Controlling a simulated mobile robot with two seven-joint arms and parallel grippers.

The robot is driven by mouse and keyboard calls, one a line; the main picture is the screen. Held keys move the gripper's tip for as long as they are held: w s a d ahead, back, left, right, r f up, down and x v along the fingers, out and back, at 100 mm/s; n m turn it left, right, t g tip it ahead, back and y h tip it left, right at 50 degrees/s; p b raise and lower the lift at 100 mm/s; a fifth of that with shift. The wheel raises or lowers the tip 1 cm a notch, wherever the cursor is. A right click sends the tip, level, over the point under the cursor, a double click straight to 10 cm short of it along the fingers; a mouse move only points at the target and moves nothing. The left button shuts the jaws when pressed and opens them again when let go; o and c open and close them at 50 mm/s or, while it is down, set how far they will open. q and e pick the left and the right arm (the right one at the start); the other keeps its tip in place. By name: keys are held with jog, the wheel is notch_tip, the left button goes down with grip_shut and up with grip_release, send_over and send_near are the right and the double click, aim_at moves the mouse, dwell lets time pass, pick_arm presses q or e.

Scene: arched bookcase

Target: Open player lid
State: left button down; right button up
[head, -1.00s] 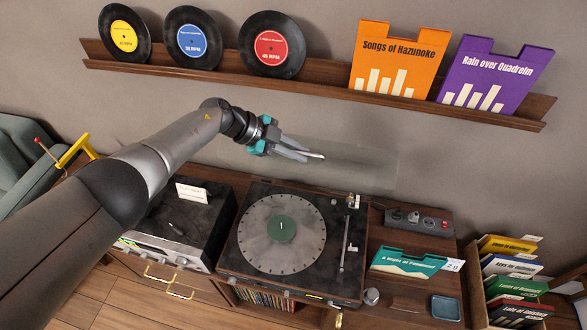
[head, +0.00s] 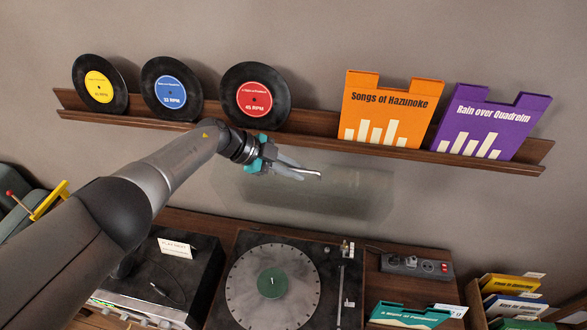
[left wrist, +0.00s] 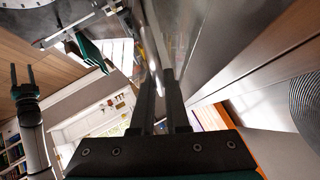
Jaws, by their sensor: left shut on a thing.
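The record player (head: 238,245) stands on the wooden cabinet, its platter uncovered in the head view. Its clear lid (head: 345,195) is raised well above the deck, near the wall. The lid is a faint, see-through pane, so its exact tilt is hard to tell. My left gripper (head: 308,173) is shut on the lid's edge. In the left wrist view, the left gripper's fingers (left wrist: 163,78) are close together beside a glossy pane. My right gripper (left wrist: 22,70) shows small at the left of the wrist view, away from the lid, with its fingers apart. It is outside the head view.
A wall shelf (head: 320,150) above the lid holds records, an orange sleeve (head: 390,108) and a purple sleeve (head: 490,122). An amplifier (head: 190,262) stands left of the player. A power strip (head: 413,266) and a teal sleeve (head: 408,314) lie to its right.

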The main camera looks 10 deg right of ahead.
pick_arm(q)
jog(key=shift+s+d, duration=0.15)
jog(key=shift+d, duration=0.05)
jog(key=c, duration=1.2)
grip_release()
jog(key=shift+a, duration=0.15)
jog(key=p+v, duration=0.2)
jog(key=v, duration=0.3)
jog(key=shift+a+r+p, duration=0.15)
jog(key=shift+r+p, duration=0.1)
jog(key=shift+p, duration=0.15)
jog(key=v, duration=0.9)
jog(key=shift+a+r, duration=0.15)
jog(key=shift+a, duration=0.1)
